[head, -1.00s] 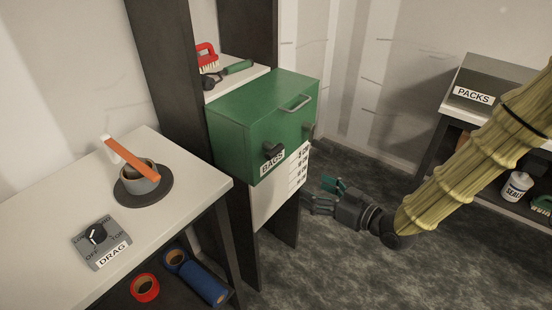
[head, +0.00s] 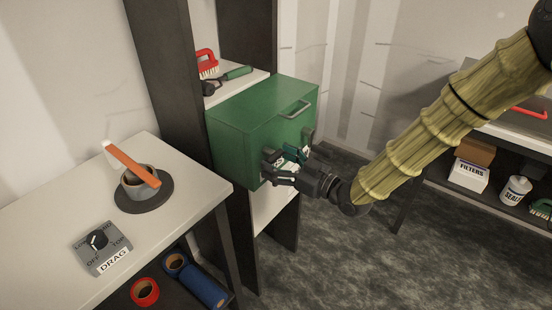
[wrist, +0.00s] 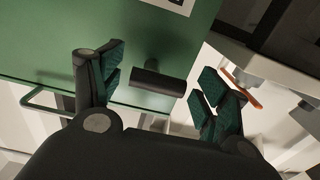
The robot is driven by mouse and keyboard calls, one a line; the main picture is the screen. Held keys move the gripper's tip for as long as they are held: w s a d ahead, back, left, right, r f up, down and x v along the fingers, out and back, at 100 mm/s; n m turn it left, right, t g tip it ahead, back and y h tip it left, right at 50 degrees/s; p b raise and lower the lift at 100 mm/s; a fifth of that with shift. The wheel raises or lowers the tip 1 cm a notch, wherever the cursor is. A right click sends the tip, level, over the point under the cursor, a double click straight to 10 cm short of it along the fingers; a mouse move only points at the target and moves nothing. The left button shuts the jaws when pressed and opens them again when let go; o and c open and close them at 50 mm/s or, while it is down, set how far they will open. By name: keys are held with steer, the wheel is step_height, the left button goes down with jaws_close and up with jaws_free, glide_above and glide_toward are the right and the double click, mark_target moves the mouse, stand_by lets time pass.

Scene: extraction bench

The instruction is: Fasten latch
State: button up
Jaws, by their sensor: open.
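The green box (head: 240,112) marked BAGS stands on a shelf in the rack. Its front has a grey handle (head: 295,108) and a dark catch (head: 308,136) at right. In the wrist view, a dark T-shaped latch (wrist: 158,82) stands out from the green face (wrist: 60,45). My gripper (head: 281,164) is at the lower left of the box front, over part of the label. In the wrist view my gripper (wrist: 160,68) is open, a finger on each side of the latch. A gap shows on both sides; contact is not visible.
At left, a bench (head: 60,210) holds a cup (head: 140,182) with an orange-handled tool and a DRAG dial (head: 97,241). A second shelf with a FILTERS box (head: 470,176) is at right. Floor between is clear.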

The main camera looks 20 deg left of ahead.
steer(key=shift+w+a, duration=0.2)
steer(key=shift+a, duration=0.3)
steer(key=c, duration=1)
steer(key=shift+c, duration=0.2)
